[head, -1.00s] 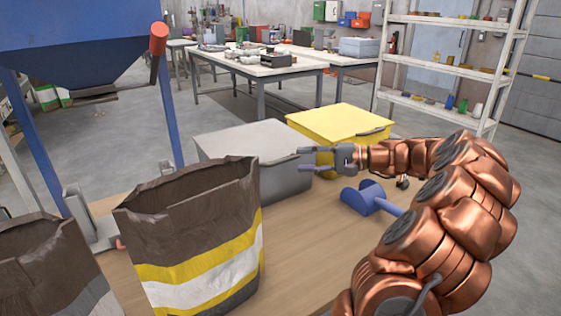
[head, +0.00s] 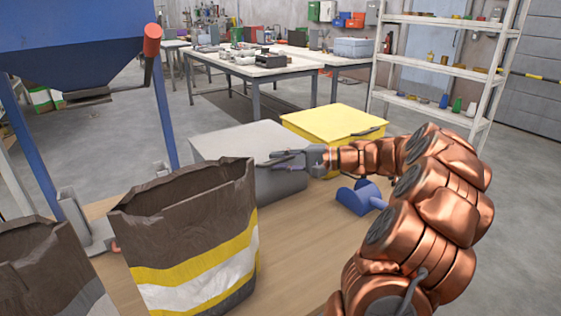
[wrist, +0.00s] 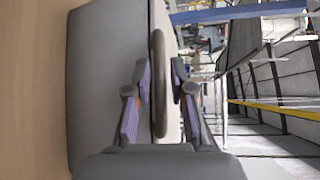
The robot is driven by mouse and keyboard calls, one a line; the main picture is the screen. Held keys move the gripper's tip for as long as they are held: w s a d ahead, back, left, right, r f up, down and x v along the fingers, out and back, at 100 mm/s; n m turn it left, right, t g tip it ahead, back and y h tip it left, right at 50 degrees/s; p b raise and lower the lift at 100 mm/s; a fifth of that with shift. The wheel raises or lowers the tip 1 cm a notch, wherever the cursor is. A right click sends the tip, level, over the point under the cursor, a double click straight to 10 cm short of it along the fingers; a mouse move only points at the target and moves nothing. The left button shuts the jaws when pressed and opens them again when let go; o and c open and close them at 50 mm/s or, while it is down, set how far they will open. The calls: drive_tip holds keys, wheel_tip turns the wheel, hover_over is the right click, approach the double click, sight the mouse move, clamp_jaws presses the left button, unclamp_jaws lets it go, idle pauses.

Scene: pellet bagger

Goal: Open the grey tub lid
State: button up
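The grey tub (head: 283,185) stands on the wooden table with its lid (head: 240,143) shut. My gripper (head: 282,160) is at the lid's right front edge, reaching in from the right. In the wrist view, the lid's dark handle (wrist: 159,85) runs between the two fingers of my gripper (wrist: 160,85). The fingers are apart, one on each side of the handle, with small gaps showing. The head view does not show the handle clearly behind the fingers.
A yellow tub (head: 335,122) stands right behind the grey one. A blue scoop (head: 356,197) lies on the table below my arm. An open brown bag (head: 190,235) stands close in front of the grey tub at left.

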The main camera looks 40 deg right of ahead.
clamp_jaws()
drive_tip(key=shift+r, duration=0.1)
idle(0.3)
